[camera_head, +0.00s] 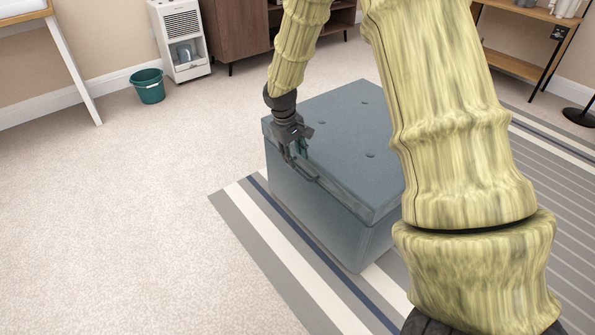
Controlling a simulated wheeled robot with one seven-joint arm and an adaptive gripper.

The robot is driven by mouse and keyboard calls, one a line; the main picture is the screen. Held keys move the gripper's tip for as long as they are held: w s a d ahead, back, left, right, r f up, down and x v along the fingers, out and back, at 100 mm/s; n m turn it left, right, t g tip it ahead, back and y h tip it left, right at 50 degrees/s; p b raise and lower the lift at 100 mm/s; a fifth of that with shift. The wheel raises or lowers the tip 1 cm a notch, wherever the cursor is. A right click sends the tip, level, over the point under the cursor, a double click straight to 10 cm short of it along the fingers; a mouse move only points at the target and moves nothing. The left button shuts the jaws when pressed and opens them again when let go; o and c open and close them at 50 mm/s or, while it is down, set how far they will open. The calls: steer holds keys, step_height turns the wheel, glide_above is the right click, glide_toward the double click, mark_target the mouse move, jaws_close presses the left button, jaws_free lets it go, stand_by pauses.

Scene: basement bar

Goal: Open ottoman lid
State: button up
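A blue-grey square ottoman (305,196) stands on a striped rug in the middle of the head view. Its tufted lid (342,118) looks shut. A dark handle-like strip (305,170) shows along the lid's left edge. My gripper (294,155) reaches down from above at that left edge, by the handle-like strip. Its dark fingers overlap the lid edge in the picture. I cannot tell whether they touch the lid or the strip, nor how far apart they are. My arm hides the ottoman's right corner.
The striped rug (300,275) lies under and around the ottoman. A green bin (148,87) and a white appliance (181,40) stand at the back left. A brown cabinet (238,35) is behind the ottoman, and a wooden shelf (515,62) at the back right. The carpet at left is clear.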

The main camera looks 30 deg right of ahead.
mark_target(298, 170)
steer(key=f+b, duration=0.1)
steer(key=f, duration=0.2)
steer(key=d+f+b, duration=0.1)
steer(key=f, duration=0.2)
steer(key=shift+d+f, duration=0.1)
steer(key=shift+f, duration=0.05)
jaws_close()
